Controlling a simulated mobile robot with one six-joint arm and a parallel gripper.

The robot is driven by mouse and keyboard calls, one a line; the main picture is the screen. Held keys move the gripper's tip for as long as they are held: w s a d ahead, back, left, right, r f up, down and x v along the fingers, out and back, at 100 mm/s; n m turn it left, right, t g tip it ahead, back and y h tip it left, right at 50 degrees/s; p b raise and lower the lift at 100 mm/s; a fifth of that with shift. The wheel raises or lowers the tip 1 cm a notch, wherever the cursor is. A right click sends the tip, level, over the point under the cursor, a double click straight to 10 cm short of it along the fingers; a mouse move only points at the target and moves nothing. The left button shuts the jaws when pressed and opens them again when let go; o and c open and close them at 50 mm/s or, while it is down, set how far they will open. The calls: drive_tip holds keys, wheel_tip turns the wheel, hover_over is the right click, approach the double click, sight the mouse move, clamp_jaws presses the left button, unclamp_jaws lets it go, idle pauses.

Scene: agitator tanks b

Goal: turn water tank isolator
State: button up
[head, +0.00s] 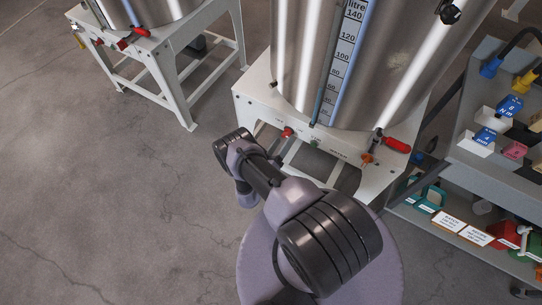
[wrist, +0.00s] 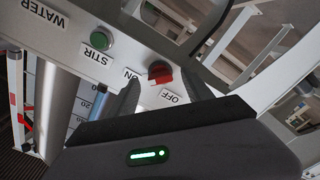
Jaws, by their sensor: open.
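A red rotary knob (wrist: 160,72) sits on the tank stand's white front panel, between the ON and OFF labels, which appear upside down in the wrist view. The red knob also shows small in the head view (head: 287,131). My gripper (wrist: 160,92) is open, with one dark finger on each side below the knob in the picture. I cannot tell whether either finger touches it. A green button (wrist: 99,40) marked STIR and a WATER label (wrist: 44,13) are on the same panel. The steel water tank (head: 385,65) with a litre scale stands above.
A red-handled valve (head: 395,144) sticks out at the tank stand's right. A grey rack (head: 470,180) with coloured bins and tags stands at the right. Another tank stand (head: 165,45) is at the upper left. The concrete floor (head: 110,190) at the left is clear.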

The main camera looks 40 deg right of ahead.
drive_tip(key=p+v, duration=0.1)
drive_tip(key=v, duration=1.3)
drive_tip(key=shift+s+a, duration=0.2)
drive_tip(key=shift+a, duration=0.15)
